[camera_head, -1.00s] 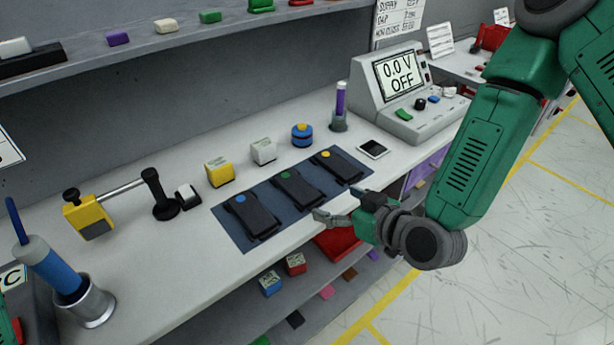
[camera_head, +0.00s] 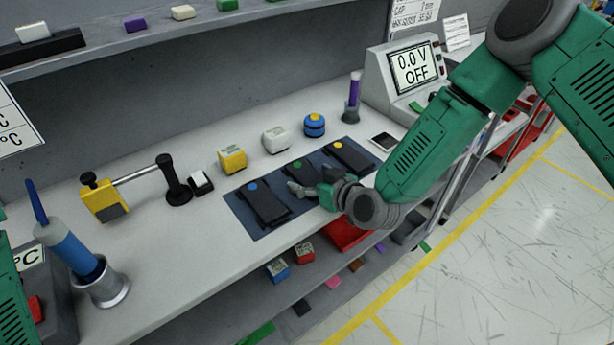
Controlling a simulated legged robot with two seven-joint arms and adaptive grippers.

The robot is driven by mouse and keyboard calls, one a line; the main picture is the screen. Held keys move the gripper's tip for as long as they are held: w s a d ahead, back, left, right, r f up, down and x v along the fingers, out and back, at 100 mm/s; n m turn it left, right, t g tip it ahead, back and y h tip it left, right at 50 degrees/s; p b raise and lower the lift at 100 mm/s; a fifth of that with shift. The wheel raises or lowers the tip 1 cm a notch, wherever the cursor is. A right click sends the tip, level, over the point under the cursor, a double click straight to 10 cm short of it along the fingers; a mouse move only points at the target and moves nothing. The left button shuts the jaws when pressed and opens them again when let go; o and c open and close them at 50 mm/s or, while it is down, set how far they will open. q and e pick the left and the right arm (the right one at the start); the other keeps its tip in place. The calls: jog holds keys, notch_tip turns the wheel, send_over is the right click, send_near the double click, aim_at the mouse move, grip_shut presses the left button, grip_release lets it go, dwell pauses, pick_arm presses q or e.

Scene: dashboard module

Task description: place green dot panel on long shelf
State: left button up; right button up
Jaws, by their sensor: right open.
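The green dot panel (camera_head: 297,168) is a dark flat panel with a green dot, lying on a blue mat (camera_head: 241,215) between two similar panels. My right gripper (camera_head: 303,188) is open, over the mat at the near end of the green dot panel, and hides part of it. I cannot tell whether it touches the panel. A long grey shelf (camera_head: 98,57) runs along the wall above the table. Only a green piece of my left arm shows at the left edge; its gripper is out of view.
Panels with a blue dot (camera_head: 264,204) and a yellow dot (camera_head: 350,157) lie either side. Small coloured blocks sit on the upper shelf. A lower shelf (camera_head: 225,322) lies below the table.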

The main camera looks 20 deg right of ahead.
jog(key=shift+c, duration=0.4)
jog(key=shift+d, duration=0.2)
jog(key=c, duration=1.3)
jog(key=shift+r, duration=0.1)
